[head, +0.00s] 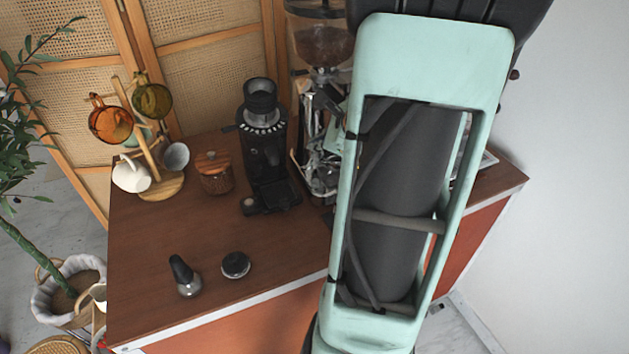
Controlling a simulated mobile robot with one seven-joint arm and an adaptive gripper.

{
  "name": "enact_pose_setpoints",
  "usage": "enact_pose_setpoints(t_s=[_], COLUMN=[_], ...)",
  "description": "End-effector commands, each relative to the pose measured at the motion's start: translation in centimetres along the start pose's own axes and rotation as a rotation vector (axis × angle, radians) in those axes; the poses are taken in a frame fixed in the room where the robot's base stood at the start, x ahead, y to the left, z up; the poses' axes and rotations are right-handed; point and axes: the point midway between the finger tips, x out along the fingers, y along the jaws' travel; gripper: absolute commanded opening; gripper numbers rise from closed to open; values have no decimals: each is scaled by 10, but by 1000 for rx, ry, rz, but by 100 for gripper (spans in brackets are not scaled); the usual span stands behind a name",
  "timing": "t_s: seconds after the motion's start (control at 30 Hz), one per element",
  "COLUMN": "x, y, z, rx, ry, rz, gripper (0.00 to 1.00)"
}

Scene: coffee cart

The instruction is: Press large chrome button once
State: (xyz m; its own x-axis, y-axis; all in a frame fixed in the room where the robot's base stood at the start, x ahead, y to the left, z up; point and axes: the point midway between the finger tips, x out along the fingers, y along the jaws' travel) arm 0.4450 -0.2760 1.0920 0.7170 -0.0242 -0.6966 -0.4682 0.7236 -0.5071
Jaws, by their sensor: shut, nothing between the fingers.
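I cannot make out the large chrome button in the head view. A chrome and black machine (318,172) stands on the cart, right of the middle, partly covered by a large mint-green framed part in the foreground. Its right side is hidden. I cannot make out my gripper; it may be hidden behind the mint-green part.
On the brown cart top (150,250) stand a black grinder (266,150), a wooden jar (214,172), a mug tree (153,140), a tamper (185,275) and a dark round tool (235,264). The front left top has free room. A potted plant (75,275) stands left.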

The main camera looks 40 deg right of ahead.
Motion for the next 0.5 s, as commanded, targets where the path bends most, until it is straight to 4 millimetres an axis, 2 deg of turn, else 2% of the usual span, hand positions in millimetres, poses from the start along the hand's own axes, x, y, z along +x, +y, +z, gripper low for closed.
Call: enact_pose_setpoints(t_s=[0.27, 0.5], x=[10, 32], y=[7, 23], z=[-7, -24], rx=[1, 1], ry=[0, 1], rz=[0, 1], gripper=[0, 0])
